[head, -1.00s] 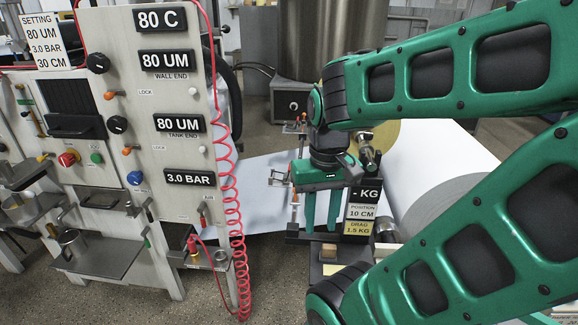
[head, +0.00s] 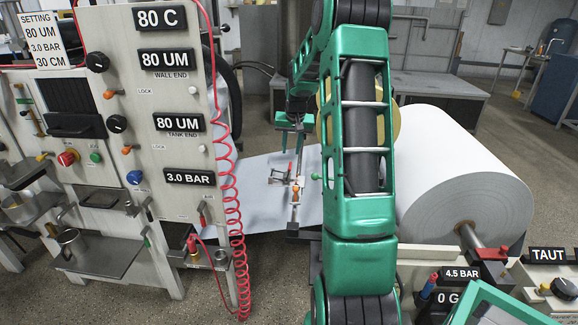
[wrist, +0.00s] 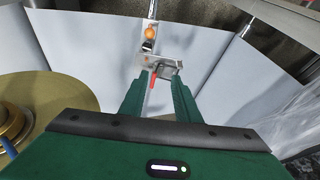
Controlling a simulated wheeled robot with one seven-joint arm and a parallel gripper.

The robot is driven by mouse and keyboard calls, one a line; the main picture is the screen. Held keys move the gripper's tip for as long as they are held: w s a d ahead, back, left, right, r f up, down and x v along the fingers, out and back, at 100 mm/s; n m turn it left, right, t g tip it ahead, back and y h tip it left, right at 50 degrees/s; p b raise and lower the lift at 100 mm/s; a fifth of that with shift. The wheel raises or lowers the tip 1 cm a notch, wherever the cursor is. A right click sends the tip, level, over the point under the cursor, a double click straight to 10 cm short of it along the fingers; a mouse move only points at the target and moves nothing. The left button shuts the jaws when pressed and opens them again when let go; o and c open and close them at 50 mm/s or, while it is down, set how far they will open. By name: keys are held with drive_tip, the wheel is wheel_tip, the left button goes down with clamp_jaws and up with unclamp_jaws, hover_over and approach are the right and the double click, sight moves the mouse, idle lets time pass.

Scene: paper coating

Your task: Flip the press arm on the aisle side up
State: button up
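A small metal bracket (head: 281,178) with a red part (head: 290,170) sits over the white sheet, beside a rod with an orange knob (head: 296,189). I take this to be a press arm, but which side is the aisle is not clear. My gripper (head: 291,143) is beyond and above the bracket in the head view, fingers pointing down. In the wrist view my gripper (wrist: 160,82) is open, with its fingers apart. The metal bracket (wrist: 160,68) and red part (wrist: 153,80) appear between and just past the fingertips. The orange knob (wrist: 151,32) is farther out. Contact cannot be told.
A white control cabinet (head: 150,95) with a coiled red hose (head: 236,240) stands left of the sheet (head: 250,190). A large white paper roll (head: 460,170) lies on the right. Behind is a steel tank. My arm hides the middle right.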

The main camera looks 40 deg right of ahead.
drive_tip(key=m+t, duration=0.1)
approach(290, 166)
drive_tip(key=x, duration=0.7)
drive_tip(key=shift+w+d+f, duration=0.1)
drive_tip(key=shift+d+f, duration=0.05)
drive_tip(key=shift+f, duration=0.1)
drive_tip(key=shift+c, duration=0.5)
